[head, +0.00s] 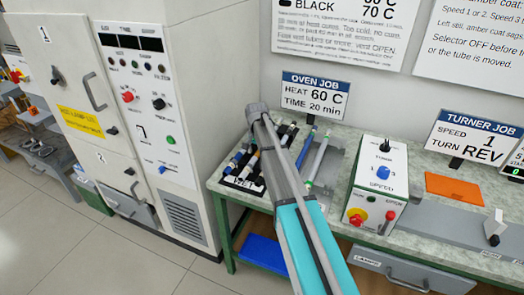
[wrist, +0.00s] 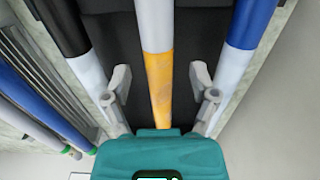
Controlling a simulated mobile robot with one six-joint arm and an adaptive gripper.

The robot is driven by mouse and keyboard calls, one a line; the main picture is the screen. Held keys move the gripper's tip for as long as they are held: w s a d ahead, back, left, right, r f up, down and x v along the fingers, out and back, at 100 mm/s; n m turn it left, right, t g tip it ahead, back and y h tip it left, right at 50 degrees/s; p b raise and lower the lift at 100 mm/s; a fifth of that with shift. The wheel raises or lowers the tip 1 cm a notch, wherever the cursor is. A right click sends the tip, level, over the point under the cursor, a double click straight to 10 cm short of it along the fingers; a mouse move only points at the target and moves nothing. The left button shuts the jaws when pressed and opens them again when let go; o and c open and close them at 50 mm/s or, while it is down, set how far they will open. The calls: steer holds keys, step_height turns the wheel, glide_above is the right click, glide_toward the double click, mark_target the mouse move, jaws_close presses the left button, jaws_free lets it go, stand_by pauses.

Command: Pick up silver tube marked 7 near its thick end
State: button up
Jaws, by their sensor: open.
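In the wrist view my gripper (wrist: 160,88) is open. Its two fingers stand on either side of a pale silver tube (wrist: 157,25) with an orange-yellow lower section. The tube runs straight down the middle of the picture, and its lower end is hidden behind the gripper body. I cannot read a 7 on it or tell which end is thick. I cannot tell whether the fingers are level with it or above it. In the head view my arm covers the gripper and part of the tube rack (head: 228,180).
In the wrist view a black-and-white tube (wrist: 68,30) lies left and a blue-and-white tube (wrist: 250,25) right, both near the fingers. In the head view a control box (head: 379,180) stands right of the tubes, and an oven job sign (head: 315,95) behind.

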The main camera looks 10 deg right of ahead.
steer(key=shift+f, duration=0.4)
stand_by(0.3)
jaws_close()
